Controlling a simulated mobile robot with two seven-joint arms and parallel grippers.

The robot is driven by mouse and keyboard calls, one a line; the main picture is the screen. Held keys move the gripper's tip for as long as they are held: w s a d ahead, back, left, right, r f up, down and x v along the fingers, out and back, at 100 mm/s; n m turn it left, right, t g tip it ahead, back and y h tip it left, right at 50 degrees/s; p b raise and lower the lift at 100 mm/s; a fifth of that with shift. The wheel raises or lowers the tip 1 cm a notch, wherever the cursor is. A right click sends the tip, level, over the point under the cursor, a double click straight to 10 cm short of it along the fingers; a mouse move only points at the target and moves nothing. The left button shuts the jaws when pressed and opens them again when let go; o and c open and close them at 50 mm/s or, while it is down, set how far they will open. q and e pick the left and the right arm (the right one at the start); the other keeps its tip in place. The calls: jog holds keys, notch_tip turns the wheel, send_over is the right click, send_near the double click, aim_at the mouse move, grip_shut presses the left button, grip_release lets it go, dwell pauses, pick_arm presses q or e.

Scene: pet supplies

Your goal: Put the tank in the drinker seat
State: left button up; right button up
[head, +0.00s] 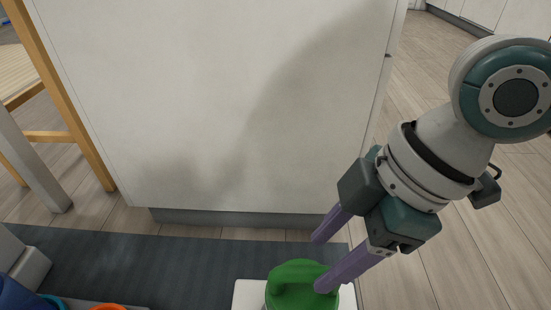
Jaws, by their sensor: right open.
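A green object with a raised handle-like top (297,272), perhaps the tank, stands at the bottom edge of the head view. Its lower part is cut off by the frame. It is on or in front of a white flat piece (246,293); I cannot tell whether this is the drinker seat. My right gripper (320,262) is open, its two purple fingers pointing down and left. One fingertip overlaps the green top's right side in the picture; the other is above and behind it. I cannot tell whether they touch. My left gripper is not in view.
A dark grey mat (150,265) lies on the wood floor before a large white cabinet (220,100). A wooden chair (60,100) stands at left. A blue object (14,294), a teal rim (53,300) and an orange rim (107,307) show at bottom left. Floor at right is clear.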

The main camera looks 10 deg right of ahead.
jog(key=w+p+v, duration=0.1)
jog(key=p+v, duration=0.2)
jog(key=v, duration=0.3)
jog(key=s+a+m+t, duration=0.2)
jog(key=s+a+m, duration=0.1)
jog(key=s+a, duration=0.2)
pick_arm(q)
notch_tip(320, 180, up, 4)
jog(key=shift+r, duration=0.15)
pick_arm(e)
jog(key=s+d+m+h, duration=0.4)
jog(key=s+d+m, duration=0.3)
jog(key=d+m, duration=0.2)
jog(key=shift+d+m, duration=0.4)
jog(key=shift+d, duration=0.1)
